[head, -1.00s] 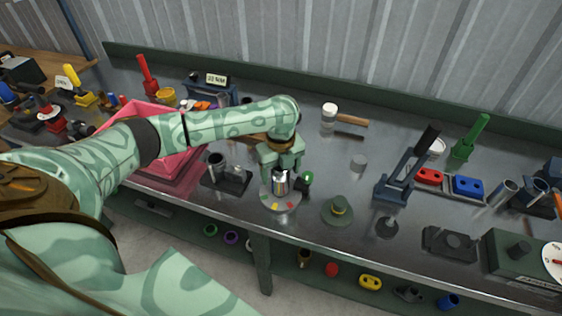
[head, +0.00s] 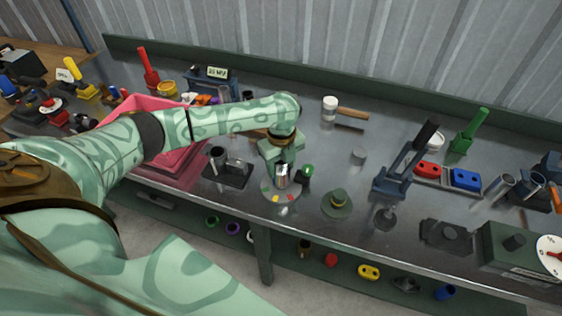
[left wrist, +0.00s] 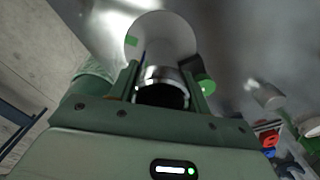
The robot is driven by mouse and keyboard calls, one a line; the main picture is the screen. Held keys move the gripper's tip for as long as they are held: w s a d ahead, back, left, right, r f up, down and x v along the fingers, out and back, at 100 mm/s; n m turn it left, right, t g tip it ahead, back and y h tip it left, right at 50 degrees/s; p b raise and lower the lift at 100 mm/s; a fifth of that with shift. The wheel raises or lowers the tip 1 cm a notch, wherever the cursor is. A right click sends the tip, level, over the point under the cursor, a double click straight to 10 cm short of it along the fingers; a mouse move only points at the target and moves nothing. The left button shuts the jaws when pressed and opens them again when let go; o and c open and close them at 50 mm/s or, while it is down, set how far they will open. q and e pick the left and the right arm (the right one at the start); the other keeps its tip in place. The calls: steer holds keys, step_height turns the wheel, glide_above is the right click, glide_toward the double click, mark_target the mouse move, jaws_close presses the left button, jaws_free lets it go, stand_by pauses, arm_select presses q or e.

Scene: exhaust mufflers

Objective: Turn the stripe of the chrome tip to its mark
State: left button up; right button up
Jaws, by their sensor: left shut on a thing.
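The chrome tip (head: 282,178) stands upright above a pale round dial plate (head: 280,196) with coloured marks on its rim, near the bench's front edge. My left gripper (head: 282,170) is shut on the tip, with its fingers pointing down. In the left wrist view the tip (left wrist: 161,88) shows its dark open end between the fingers (left wrist: 163,85). The dial plate (left wrist: 175,32) lies beyond it, with a green mark on its left side. I cannot make out the tip's stripe for certain. My right gripper is not in view.
A green-capped thing (head: 307,172) stands close to the right of the gripper. A dark block with a metal tube (head: 228,167) is to the left, a green hat-shaped thing (head: 338,203) to the right. A pink bin (head: 178,168) lies under my left arm.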

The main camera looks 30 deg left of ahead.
arm_select(q)
steer(key=shift+r+n+p, duration=0.15)
steer(key=shift+n+p, duration=0.75)
steer(key=shift+p, duration=0.3)
steer(key=shift+n, duration=0.3)
steer(key=shift+n+p, duration=0.6)
steer(key=shift+p, duration=0.6)
steer(key=shift+n+p, duration=1.1)
steer(key=n+p, duration=0.2)
steer(key=shift+p, duration=0.35)
steer(key=shift+n+p, duration=0.3)
steer(key=shift+n, duration=0.4)
